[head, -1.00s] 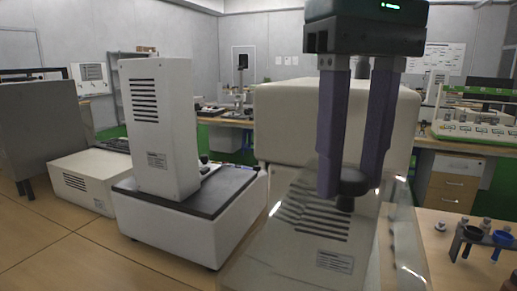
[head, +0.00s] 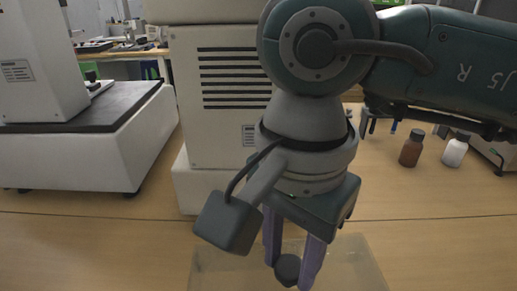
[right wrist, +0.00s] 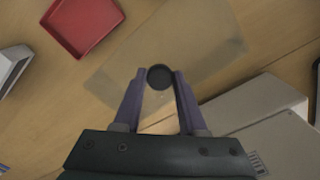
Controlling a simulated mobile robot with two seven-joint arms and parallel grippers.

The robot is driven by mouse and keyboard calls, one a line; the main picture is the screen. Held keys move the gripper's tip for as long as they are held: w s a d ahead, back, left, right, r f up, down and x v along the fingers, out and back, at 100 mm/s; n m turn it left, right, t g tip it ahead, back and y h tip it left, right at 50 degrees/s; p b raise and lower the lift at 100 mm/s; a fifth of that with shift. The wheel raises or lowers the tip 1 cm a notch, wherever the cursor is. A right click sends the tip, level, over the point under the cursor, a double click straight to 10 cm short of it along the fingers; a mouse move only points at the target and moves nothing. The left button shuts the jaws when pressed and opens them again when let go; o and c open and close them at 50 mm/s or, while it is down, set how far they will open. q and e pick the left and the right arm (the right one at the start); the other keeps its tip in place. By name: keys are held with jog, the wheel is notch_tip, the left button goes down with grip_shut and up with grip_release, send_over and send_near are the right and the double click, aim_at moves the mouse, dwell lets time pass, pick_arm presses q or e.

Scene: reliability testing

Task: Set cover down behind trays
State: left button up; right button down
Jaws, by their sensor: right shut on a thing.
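The cover (head: 352,268) is a clear, see-through box with a dark round knob (head: 288,269) on top. It is at the bottom of the head view, over the wooden table and cut off by the frame edge. My right gripper (head: 291,258) points down, its purple fingers shut on the knob. In the right wrist view the cover (right wrist: 205,50) spreads under the fingers, with the knob (right wrist: 160,77) between the tips. I cannot tell whether the cover touches the table. One red tray (right wrist: 84,24) shows at the upper left there. My left gripper is out of view.
A pale vented instrument (head: 225,80) stands behind my right arm. Another white instrument with a dark top (head: 75,140) is at the left. A brown bottle (head: 411,149) and a white bottle (head: 455,150) stand at the right. Bare table (head: 110,245) lies at the front left.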

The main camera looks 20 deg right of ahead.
aim_at(284, 287)
jog(key=shift+s+a+f+m, duration=0.15)
jog(key=shift+f+m, duration=0.05)
jog(key=shift+f, duration=0.35)
jog(key=shift+s+a+f+m, duration=0.1)
jog(key=shift+a+f+m, duration=0.1)
jog(key=shift+f, duration=0.3)
jog(key=shift+f+b, duration=0.25)
jog(key=shift+b, duration=0.15)
jog(key=shift+f+b, duration=1.8)
jog(key=shift+f, duration=0.6)
jog(key=shift+f+b, duration=0.6)
jog(key=shift+b, duration=0.2)
jog(key=shift+c, duration=1.9)
grip_release()
